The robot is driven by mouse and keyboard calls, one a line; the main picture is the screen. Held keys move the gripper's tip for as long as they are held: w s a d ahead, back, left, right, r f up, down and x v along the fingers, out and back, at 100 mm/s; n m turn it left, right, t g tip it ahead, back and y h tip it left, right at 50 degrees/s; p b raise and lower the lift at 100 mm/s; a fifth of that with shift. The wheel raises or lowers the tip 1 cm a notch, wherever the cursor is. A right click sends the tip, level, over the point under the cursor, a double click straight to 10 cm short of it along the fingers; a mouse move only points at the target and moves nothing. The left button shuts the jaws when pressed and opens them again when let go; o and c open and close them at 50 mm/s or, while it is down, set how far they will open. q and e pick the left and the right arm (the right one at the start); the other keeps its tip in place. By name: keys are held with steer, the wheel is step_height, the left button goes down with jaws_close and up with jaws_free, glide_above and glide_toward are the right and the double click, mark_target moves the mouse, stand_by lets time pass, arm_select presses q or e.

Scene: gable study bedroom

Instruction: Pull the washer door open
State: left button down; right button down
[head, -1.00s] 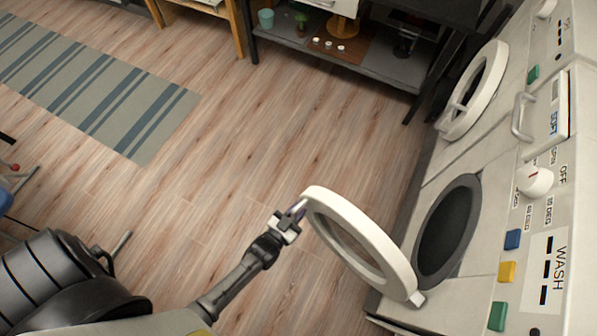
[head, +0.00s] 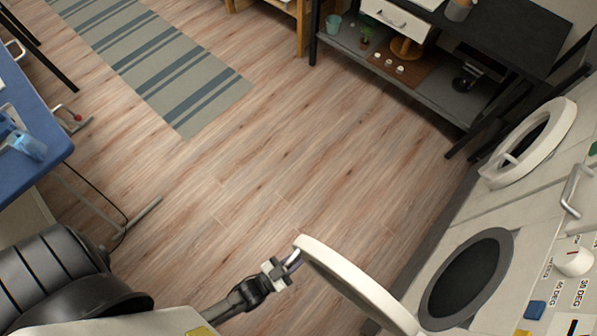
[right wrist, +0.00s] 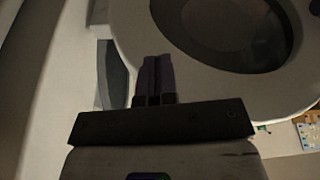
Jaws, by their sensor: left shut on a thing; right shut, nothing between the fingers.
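The washer door (head: 345,275), a thick white ring, stands swung well out from the machine, its lower part cut off by the frame edge. The washer's round dark opening (head: 468,280) with its grey rim is uncovered to the right. My left gripper (head: 291,261) is shut on the door at its free edge, farthest from the machine; the exact grip point is small. My right gripper (right wrist: 152,78) shows only in the right wrist view, shut and empty. Behind its fingers there is a pale ring with dark glass (right wrist: 225,30); I cannot tell whether they touch.
A second round white door (head: 530,140) is farther back on the machine front, with a grey bar handle (head: 572,190) nearby. A dark shelf unit (head: 440,90) stands at the back and a blue table (head: 30,140) at the left. The wooden floor (head: 250,200) between is clear.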

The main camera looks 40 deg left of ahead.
arm_select(q)
steer(key=shift+a+f, duration=0.15)
steer(key=shift+a, duration=0.3)
steer(key=c, duration=1.5)
jaws_free()
steer(key=shift+o, duration=0.8)
steer(key=shift+a, duration=0.4)
steer(key=shift+d, duration=0.15)
steer(key=shift+s, duration=0.1)
